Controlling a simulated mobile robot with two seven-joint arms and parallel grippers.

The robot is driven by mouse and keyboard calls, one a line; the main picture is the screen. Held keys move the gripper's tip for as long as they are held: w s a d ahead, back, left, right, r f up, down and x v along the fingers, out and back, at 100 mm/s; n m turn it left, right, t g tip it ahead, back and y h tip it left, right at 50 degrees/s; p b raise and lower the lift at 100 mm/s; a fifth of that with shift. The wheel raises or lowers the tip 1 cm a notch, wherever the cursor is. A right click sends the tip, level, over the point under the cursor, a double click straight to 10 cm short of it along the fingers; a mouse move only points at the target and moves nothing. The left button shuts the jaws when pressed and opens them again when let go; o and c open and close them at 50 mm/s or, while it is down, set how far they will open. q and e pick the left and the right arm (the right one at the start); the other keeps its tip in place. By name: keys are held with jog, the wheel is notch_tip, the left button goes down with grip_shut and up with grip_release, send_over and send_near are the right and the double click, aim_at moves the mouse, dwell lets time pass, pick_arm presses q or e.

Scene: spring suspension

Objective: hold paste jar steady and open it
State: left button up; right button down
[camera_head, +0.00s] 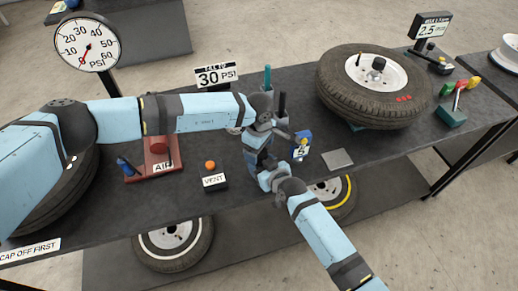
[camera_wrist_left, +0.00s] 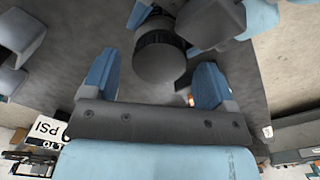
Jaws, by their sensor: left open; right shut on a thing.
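The paste jar (camera_wrist_left: 163,60) shows in the left wrist view as a dark round lid with a ridged rim. In the head view I cannot make it out among the arm parts. My right gripper (camera_head: 264,160) is shut on the jar, low over the bench's front middle. My left gripper (camera_wrist_left: 155,82) is open, its two blue fingers on either side of the lid in the picture. I cannot tell whether they touch it. In the head view the left hand is mostly hidden where the two arms meet.
A tire (camera_head: 345,92) lies at the right of the dark bench. A blue labelled item (camera_head: 301,146) and a grey square plate (camera_head: 338,159) are close right of the hands. The vent box (camera_head: 213,179) and red air stand (camera_head: 158,152) are left. A 30 PSI sign (camera_head: 216,75) stands behind.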

pick_arm(q)
notch_tip(320, 180, up, 4)
jog(key=shift+f, duration=0.15)
pick_arm(e)
jog(key=shift+c, duration=0.8)
grip_release()
